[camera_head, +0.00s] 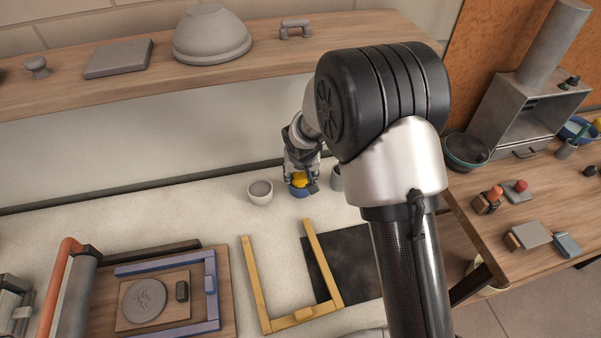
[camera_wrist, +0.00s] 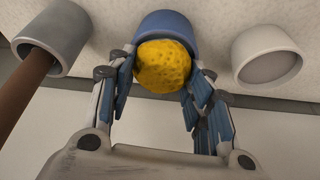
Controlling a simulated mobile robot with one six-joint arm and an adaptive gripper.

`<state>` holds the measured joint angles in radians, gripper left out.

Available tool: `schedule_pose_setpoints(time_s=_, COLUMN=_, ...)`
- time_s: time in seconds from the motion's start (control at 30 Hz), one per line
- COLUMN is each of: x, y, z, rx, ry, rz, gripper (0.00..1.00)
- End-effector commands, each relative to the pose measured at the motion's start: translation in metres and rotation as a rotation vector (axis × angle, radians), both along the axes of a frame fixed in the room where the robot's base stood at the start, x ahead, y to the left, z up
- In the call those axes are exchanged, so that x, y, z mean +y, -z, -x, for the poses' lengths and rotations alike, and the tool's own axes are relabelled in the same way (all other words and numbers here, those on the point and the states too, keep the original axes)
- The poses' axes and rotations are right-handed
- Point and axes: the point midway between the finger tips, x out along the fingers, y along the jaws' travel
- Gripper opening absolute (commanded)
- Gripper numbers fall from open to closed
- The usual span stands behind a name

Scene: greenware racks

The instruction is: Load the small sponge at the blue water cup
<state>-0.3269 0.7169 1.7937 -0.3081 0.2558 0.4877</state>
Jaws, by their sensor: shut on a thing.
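The small sponge is yellow, round and pitted; it shows in the wrist view (camera_wrist: 163,66) between the fingers of my gripper (camera_wrist: 160,75). My gripper is shut on it. The blue water cup (camera_wrist: 168,22) is right at the sponge's far side, and the sponge covers part of its mouth. In the head view the sponge (camera_head: 300,180) sits at the mouth of the blue cup (camera_head: 299,192), under my gripper (camera_head: 301,172). How deep the sponge is in the cup, and whether water is inside, I cannot tell.
A white cup (camera_head: 260,192) stands left of the blue cup. A grey cup (camera_head: 337,178) stands to its right, partly behind my arm; in the wrist view a brown stick leans in the grey cup (camera_wrist: 52,35). A yellow frame (camera_head: 256,290) lies nearer. A shelf (camera_head: 130,90) runs above.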

Motion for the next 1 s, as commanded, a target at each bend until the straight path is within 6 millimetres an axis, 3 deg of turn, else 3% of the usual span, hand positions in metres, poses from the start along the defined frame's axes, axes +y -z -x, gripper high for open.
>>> schedule_pose_setpoints(time_s=0.43, x=0.0, y=-0.001, z=0.001, rx=0.005, ry=0.0, rz=0.002, gripper=0.27)
schedule_pose_setpoints(time_s=1.0, x=0.0, y=-0.048, z=0.0, rx=0.001, ry=0.0, rz=0.0, gripper=0.27)
